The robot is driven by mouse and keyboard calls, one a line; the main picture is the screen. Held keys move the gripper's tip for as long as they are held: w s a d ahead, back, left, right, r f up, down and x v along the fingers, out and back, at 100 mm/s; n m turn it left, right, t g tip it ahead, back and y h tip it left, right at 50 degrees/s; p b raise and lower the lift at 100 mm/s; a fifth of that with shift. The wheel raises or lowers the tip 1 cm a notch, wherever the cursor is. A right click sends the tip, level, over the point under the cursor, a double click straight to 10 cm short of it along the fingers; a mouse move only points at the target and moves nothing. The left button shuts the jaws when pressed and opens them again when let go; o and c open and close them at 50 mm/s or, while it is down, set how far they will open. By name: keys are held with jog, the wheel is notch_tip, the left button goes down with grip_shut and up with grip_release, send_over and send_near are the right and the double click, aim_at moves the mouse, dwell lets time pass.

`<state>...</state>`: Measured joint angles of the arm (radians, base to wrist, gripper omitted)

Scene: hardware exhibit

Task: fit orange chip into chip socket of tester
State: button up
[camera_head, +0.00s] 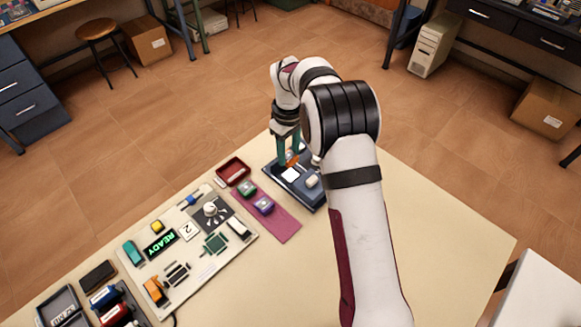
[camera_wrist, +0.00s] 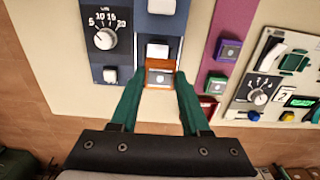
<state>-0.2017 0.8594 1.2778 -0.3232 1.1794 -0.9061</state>
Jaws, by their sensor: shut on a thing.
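The orange chip (camera_wrist: 159,64) has a grey labelled top and sits between the teal fingers of my gripper (camera_wrist: 159,77). In the head view the chip (camera_head: 292,158) shows as a small orange patch at the fingertips of my gripper (camera_head: 288,158). The gripper is shut on it. A dark blue device (camera_wrist: 127,35) with a white dial marked 5 to 20 lies under the chip; it also shows in the head view (camera_head: 309,194). A pale square on it (camera_wrist: 158,50) lies just beyond the chip. I cannot tell whether the chip touches the device.
A purple mat (camera_head: 283,226) beside the device bears a green chip (camera_head: 246,188) and a purple chip (camera_head: 263,205). A red tray (camera_head: 233,171) is close by. A cream panel (camera_head: 200,262) has a READY display and a knob. The table's right side is clear.

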jog(key=s+a, duration=1.8)
jog(key=s, duration=0.2)
jog(key=shift+d+f, duration=0.2)
jog(key=shift+f, duration=2.35)
jog(key=shift+f, duration=0.6)
jog(key=o, duration=1.5)
notch_tip(320, 180, up, 8)
jog(key=shift+f, duration=0.25)
